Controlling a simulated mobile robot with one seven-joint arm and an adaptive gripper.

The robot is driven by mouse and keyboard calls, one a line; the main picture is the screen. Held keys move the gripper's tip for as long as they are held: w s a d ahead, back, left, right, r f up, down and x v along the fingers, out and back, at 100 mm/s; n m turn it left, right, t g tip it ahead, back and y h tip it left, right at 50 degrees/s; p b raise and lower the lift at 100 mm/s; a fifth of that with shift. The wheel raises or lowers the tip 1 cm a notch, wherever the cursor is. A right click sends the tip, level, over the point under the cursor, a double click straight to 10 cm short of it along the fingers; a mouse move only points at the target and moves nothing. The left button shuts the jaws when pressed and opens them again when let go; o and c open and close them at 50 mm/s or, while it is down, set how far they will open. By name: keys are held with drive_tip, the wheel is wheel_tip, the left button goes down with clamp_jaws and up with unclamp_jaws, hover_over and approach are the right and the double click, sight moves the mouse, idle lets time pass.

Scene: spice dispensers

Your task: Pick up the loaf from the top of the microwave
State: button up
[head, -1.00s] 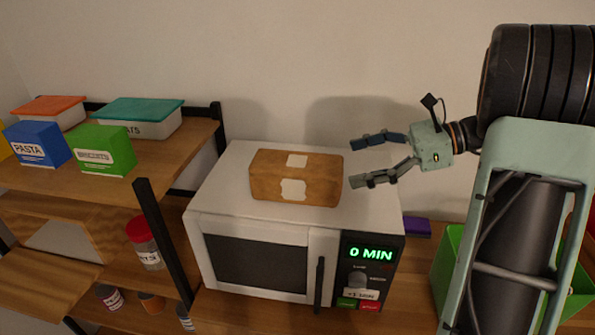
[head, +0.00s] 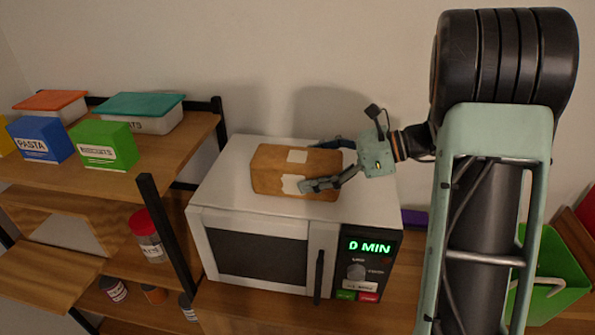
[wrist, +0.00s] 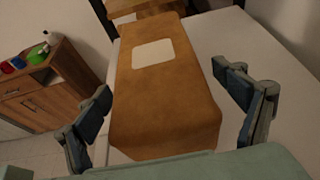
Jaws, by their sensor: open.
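The loaf (head: 270,172) is a brown block with white labels, lying on top of the white microwave (head: 215,180). My gripper (head: 311,165) is open at the loaf's right end, with one finger on the near side and one on the far side. In the wrist view the loaf (wrist: 165,95) lies between the two spread fingers of my gripper (wrist: 172,117). Gaps show between the fingers and the loaf there. The far finger is partly hidden behind the loaf in the head view.
A wooden shelf (head: 40,182) on the left holds a blue pasta box (head: 38,139), a green biscuits box (head: 102,144) and lidded tubs. A green bin (head: 550,285) stands at the right. The microwave top left of the loaf is bare.

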drive_tip(key=shift+c, duration=0.6)
drive_tip(key=c, duration=1.4)
drive_tip(key=shift+r, duration=0.1)
